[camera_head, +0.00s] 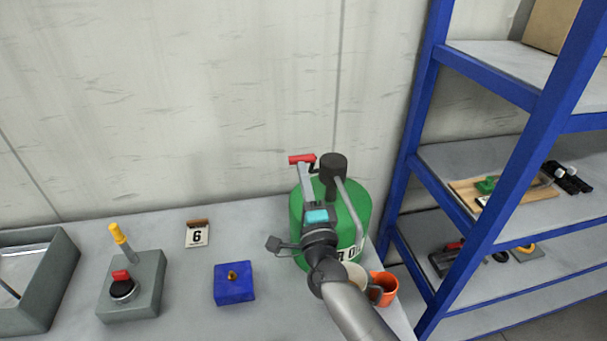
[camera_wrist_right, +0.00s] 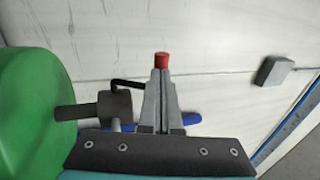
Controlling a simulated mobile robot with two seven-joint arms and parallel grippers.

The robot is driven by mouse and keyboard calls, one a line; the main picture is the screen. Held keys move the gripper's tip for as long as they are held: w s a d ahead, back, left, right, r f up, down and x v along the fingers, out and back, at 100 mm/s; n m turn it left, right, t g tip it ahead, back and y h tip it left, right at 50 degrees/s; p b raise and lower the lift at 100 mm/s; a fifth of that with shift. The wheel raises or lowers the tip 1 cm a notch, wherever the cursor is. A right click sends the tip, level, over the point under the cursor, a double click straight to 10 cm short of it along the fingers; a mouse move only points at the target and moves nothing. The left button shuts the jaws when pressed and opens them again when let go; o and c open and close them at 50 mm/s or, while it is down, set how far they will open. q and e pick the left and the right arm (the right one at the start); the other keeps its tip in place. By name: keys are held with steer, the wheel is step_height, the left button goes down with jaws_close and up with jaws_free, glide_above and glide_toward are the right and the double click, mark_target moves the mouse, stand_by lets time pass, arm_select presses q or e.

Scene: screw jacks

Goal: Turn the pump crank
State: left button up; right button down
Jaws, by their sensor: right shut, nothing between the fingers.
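The pump is a green rounded tank (camera_head: 360,205) with a dark cylinder (camera_head: 333,164) on top, standing at the right end of the table. Its crank has a red handle (camera_head: 301,159) at the upper left of the tank. In the right wrist view the red handle (camera_wrist_right: 161,62) shows just past my fingertips, and a thin black crank rod (camera_wrist_right: 125,83) runs behind the fingers. My right gripper (camera_head: 304,171) is shut and empty, its tips close to the handle; whether they touch it is unclear. My arm hides part of the tank. My left gripper is out of view.
An orange mug (camera_head: 384,288) and a pale cup (camera_head: 356,275) stand close in front of the tank. A blue block (camera_head: 234,287), a grey lever box (camera_head: 133,290) and a number 6 card (camera_head: 197,235) are left. A blue-framed shelf (camera_head: 425,85) rises at right.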

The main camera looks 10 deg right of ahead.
mark_target(300, 156)
stand_by(0.3)
steer(key=shift+r, duration=0.1)
steer(key=w+r, duration=0.2)
steer(key=w, duration=0.1)
steer(key=shift+r, duration=0.3)
steer(key=shift+b+x, duration=1.15)
steer(key=shift+x, duration=1.15)
steer(key=shift+f, duration=0.1)
